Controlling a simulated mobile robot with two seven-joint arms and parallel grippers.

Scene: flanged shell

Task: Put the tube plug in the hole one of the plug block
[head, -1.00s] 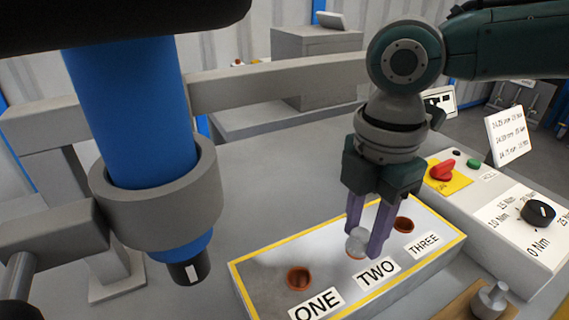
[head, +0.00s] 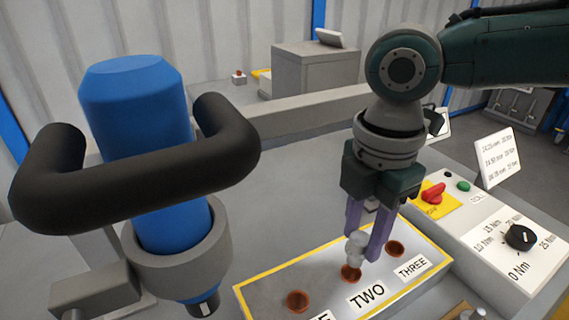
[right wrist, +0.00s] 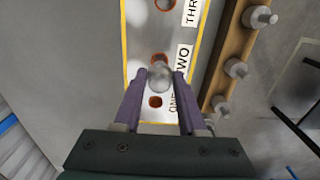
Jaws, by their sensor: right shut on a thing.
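The plug block (head: 262,297) is a pale slab with a yellow border and three orange-rimmed holes labelled ONE, TWO and THREE. My right gripper (head: 364,246) is shut on the grey tube plug (head: 357,246), with a purple finger on either side. The plug hangs over hole two (head: 351,273), whose rim shows below it. Hole one (head: 297,300) is open and empty to the left; hole three (head: 395,248) is empty to the right. In the right wrist view the plug (right wrist: 160,77) sits between the fingertips, between hole two (right wrist: 160,58) and hole one (right wrist: 155,101). My left gripper is not seen.
A blue tool (head: 150,130) with a black handle stands in a grey ring holder at left. A control panel (head: 515,250) with knobs is at right. A wooden rack (right wrist: 228,85) with several grey plugs lies beside the block. The table behind the block is clear.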

